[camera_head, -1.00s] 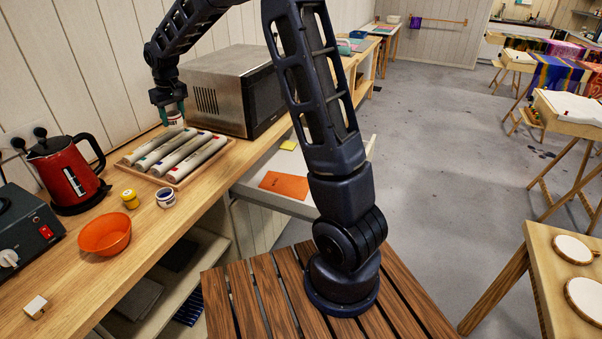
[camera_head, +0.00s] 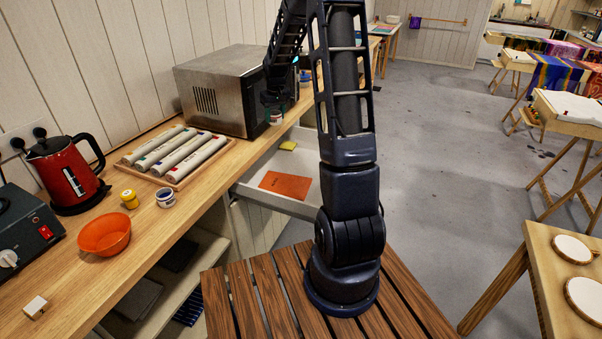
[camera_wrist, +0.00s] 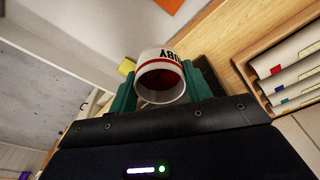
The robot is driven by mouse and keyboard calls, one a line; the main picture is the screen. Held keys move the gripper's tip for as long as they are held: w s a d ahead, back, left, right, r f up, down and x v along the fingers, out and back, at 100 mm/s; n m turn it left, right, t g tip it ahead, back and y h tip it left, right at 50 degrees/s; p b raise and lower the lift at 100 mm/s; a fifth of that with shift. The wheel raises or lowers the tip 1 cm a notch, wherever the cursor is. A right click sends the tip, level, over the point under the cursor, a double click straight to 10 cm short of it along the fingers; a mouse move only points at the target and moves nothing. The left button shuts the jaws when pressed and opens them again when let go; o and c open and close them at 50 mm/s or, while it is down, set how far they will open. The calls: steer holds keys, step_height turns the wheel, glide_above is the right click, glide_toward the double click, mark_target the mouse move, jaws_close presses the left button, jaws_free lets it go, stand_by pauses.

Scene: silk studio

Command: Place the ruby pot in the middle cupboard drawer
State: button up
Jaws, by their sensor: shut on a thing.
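The ruby pot (camera_wrist: 161,77), a white pot with a red band and the letters "UBY" showing, is held between the green fingers of my gripper (camera_wrist: 160,88) in the wrist view. In the head view my gripper (camera_head: 274,106) hangs in front of the microwave, with the small pot (camera_head: 276,117) below it, near the worktop's edge. An open drawer (camera_head: 243,190) sticks out from under the worktop, below and right of the gripper. It holds an orange sheet (camera_head: 286,186) and a yellow thing (camera_head: 288,146). My arm hides part of the drawer's right side.
The steel microwave (camera_head: 215,95) stands behind the gripper. A wooden tray (camera_head: 176,184) of several rolls, a yellow pot (camera_head: 130,199), a blue-labelled pot (camera_head: 166,199), an orange bowl (camera_head: 105,235) and a red kettle (camera_head: 66,174) stand on the worktop.

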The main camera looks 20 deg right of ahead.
mark_target(313, 160)
steer(key=w+d+f+m, duration=0.1)
steer(key=d+f, duration=0.1)
steer(key=d, duration=0.7)
steer(key=w+d+f+m, duration=0.1)
steer(key=d+f, duration=0.2)
steer(key=d, duration=0.6)
steer(key=f, duration=1.9)
steer(key=shift+s+d+f, duration=0.1)
steer(key=shift+s+f, duration=0.05)
steer(key=shift+s, duration=0.05)
steer(key=shift+f, duration=0.1)
steer(key=o, duration=1)
